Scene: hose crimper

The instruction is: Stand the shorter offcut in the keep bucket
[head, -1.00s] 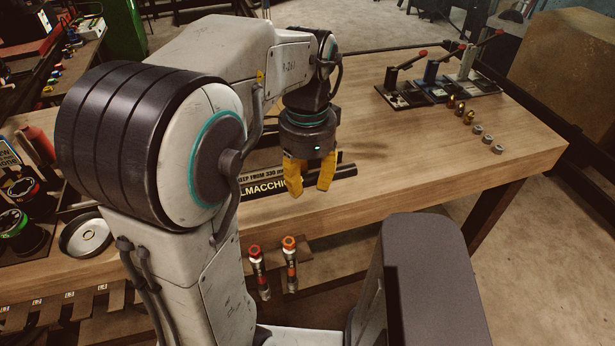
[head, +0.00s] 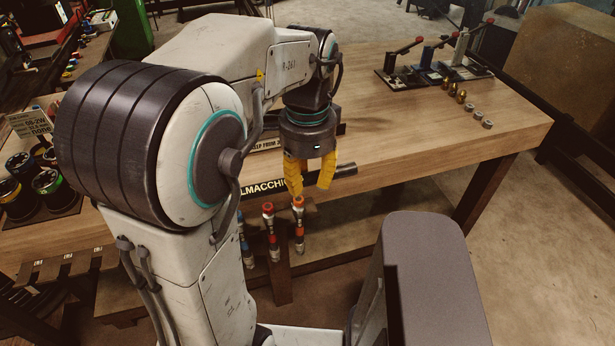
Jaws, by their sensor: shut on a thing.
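No other offcut and no keep bucket can be made out.
The wooden bench (head: 420,140) is clear to the right of my gripper. Lever tools (head: 440,65) and small fittings (head: 475,112) stand at its right end. Spools (head: 45,182) stand at left. Coloured-capped tubes (head: 270,230) hang at the front edge. A "keep from" sign (head: 268,145) lies behind the offcut.

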